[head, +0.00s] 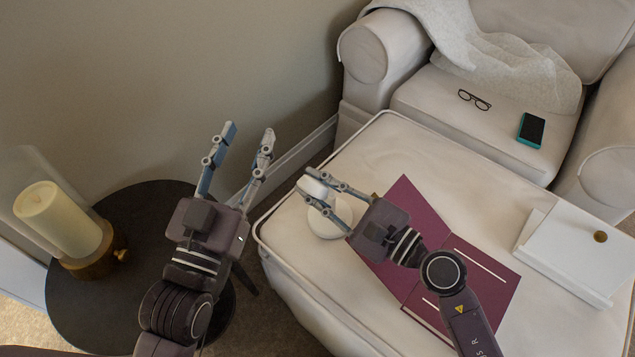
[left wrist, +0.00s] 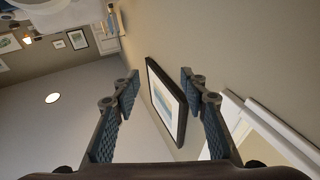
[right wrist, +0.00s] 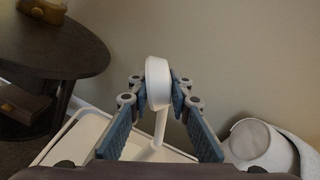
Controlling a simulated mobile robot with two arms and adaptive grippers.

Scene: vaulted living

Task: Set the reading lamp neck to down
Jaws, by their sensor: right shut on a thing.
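The white reading lamp stands on the cream ottoman (head: 395,150), with its round base (head: 325,222) near the ottoman's left edge. My right gripper (head: 318,190) is shut on the lamp head (head: 311,186). In the right wrist view, the disc-shaped lamp head (right wrist: 158,80) sits between the fingertips (right wrist: 160,88), and the thin neck (right wrist: 160,125) runs down from it. The fingers hide part of the lamp in the head view. My left gripper (head: 247,136) is open and empty, raised in front of the wall. The left wrist view shows nothing between its fingers (left wrist: 158,85).
An open maroon folder (head: 405,210) lies under my right arm on the ottoman. A dark round table (head: 150,200) with a candle lamp (head: 60,220) stands left. The armchair (head: 390,60) holds glasses (head: 474,99) and a phone (head: 531,130).

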